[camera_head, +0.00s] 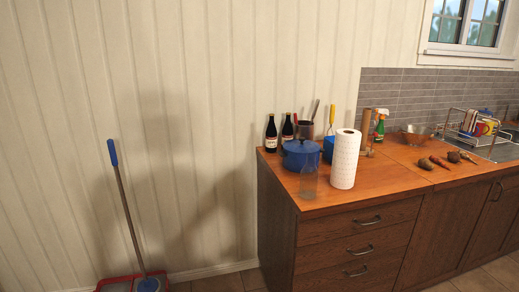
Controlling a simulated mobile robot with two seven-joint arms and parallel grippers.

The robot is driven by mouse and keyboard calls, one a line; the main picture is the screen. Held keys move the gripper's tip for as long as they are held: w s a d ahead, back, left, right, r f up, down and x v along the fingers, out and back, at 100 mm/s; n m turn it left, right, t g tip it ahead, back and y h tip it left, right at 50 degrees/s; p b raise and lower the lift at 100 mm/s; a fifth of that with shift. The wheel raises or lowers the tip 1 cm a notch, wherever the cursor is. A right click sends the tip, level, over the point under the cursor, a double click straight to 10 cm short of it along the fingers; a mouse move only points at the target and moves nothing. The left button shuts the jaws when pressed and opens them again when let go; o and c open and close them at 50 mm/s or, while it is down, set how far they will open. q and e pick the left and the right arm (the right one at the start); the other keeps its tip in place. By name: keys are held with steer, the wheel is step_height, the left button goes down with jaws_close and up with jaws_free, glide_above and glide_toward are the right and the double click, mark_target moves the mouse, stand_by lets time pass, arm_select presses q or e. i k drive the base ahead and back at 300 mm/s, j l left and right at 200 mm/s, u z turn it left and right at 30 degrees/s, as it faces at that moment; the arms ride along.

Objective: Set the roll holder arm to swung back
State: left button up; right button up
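A white paper roll (345,160) stands upright on the wooden counter (385,177), near its front left part. A holder arm cannot be made out clearly at this size, so I cannot tell its position. A brown wooden upright piece (365,126) shows just behind and right of the roll; I cannot tell whether it belongs to the holder. Neither of my grippers is in the head view.
Left of the roll are a clear glass (308,184), a blue pot (299,154) and dark bottles (271,133). A spray bottle (380,126), metal bowl (414,136) and vegetables (440,162) are to its right.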

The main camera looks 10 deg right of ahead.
mark_target(375, 134)
steer(key=l+u, duration=0.25)
steer(key=u, duration=0.15)
steer(key=l+u, duration=0.6)
steer(key=u, duration=0.15)
steer(key=k+l+u, duration=0.1)
steer(key=l+u, duration=0.15)
steer(key=k+l+u, duration=0.2)
steer(key=l, duration=0.2)
steer(key=l+u, duration=0.25)
steer(key=k+l+u, duration=0.2)
steer(key=l, duration=0.3)
steer(key=k+l+u, duration=0.2)
steer(key=k+l, duration=0.25)
steer(key=k+l+u, duration=0.1)
steer(key=k+l, duration=0.6)
steer(key=l, duration=0.1)
